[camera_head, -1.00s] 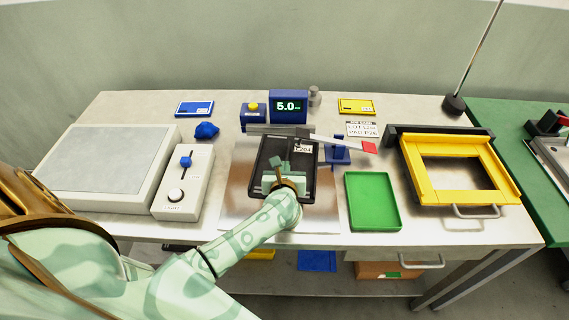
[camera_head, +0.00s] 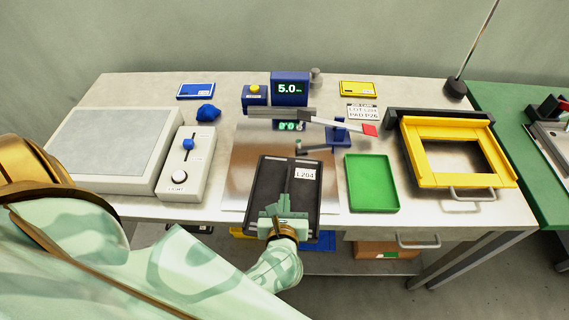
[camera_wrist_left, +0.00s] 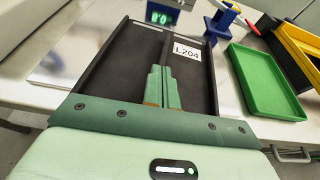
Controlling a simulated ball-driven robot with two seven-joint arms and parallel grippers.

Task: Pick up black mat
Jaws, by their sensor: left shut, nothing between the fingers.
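The black mat (camera_head: 266,187) is a dark rectangle with a raised rim and a white L204 label. In the head view it lies at the table's front middle, its near end reaching over the front edge. I cannot tell whether it touches the surface. My left gripper (camera_head: 303,198) is over its near part, fingers together and pointing to its far end. In the left wrist view the shut fingers (camera_wrist_left: 161,72) lie over the middle of the mat (camera_wrist_left: 118,62), hiding part of it. No mat material shows between them. My right gripper is not in view.
A green tray (camera_head: 371,184) is close on the right, with a yellow frame (camera_head: 423,160) beyond it. A control box with a slider (camera_head: 186,165) stands on the left. Behind the mat are a blue display (camera_head: 290,89) and a bar with a red end (camera_head: 370,131).

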